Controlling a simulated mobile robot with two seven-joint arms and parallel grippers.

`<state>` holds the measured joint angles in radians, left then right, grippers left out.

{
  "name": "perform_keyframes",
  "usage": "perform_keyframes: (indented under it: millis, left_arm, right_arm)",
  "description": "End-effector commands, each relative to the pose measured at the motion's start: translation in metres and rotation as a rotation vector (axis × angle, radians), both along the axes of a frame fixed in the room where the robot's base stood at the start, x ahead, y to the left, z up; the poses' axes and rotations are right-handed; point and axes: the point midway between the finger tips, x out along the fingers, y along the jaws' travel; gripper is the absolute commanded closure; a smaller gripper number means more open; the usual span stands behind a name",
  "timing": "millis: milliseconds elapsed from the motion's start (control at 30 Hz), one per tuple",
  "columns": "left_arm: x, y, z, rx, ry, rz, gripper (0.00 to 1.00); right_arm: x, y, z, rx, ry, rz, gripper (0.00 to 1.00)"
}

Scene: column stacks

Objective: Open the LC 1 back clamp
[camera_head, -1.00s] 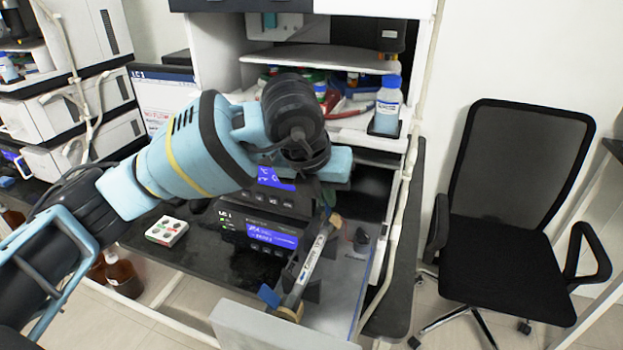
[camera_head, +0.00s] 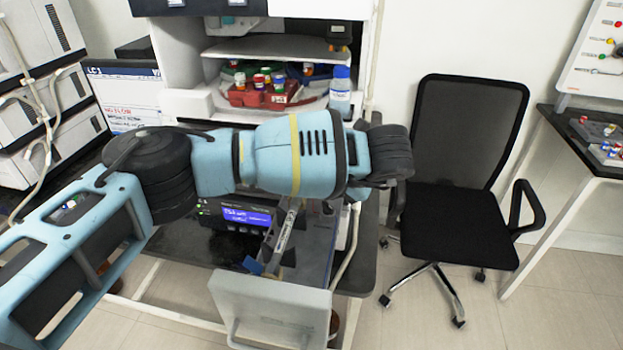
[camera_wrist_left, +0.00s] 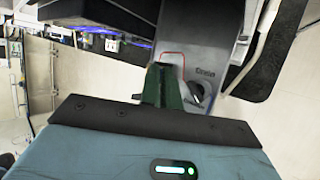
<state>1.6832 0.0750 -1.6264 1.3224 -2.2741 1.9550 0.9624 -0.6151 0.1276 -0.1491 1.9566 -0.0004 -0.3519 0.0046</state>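The LC 1 unit (camera_head: 247,218) has a lit blue display and stands below my left arm in the head view. A slim, light column (camera_head: 286,228) runs beside it, with a small blue piece (camera_head: 252,265) at its near end. The column's far end and the back clamp are hidden behind my arm. My left arm crosses from the left and ends to the right of the LC 1 stack; its gripper is hidden there. In the left wrist view, the dark green fingers of my left gripper (camera_wrist_left: 165,88) show before a grey panel, finger gap unclear. My right gripper is out of view.
A shelf with a red tray of vials (camera_head: 265,95) and a blue-capped bottle (camera_head: 340,92) stands behind. A light grey panel with a handle (camera_head: 270,310) is in front.

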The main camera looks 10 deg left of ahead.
Motion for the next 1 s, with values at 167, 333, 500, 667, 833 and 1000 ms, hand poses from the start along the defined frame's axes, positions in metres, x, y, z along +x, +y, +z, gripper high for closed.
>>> perform_keyframes:
  millis: [167,333,500,667,833,1000]
  left_arm:
    - [0.0003,-0.0031,-0.0008,0.064,-0.006,0.002,1.0]
    - [0.0004,-0.0042,-0.0027,0.092,-0.006,0.001,1.0]
    - [0.0003,-0.0044,-0.0033,0.099,-0.005,0.001,1.0]
    - [0.0002,-0.0042,-0.0037,0.099,-0.005,0.001,1.0]
    - [0.0001,-0.0043,-0.0041,0.098,-0.004,0.001,0.87]
    - [0.0,-0.0043,-0.0044,0.097,-0.004,0.0,0.74]
  right_arm:
    - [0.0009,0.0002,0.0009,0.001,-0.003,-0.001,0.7]
    - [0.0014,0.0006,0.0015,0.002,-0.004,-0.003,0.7]
    - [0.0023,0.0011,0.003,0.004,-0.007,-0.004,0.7]
    - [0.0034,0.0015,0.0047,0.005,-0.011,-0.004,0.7]
    - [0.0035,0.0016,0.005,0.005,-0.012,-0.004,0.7]
    - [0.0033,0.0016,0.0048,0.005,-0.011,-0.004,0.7]
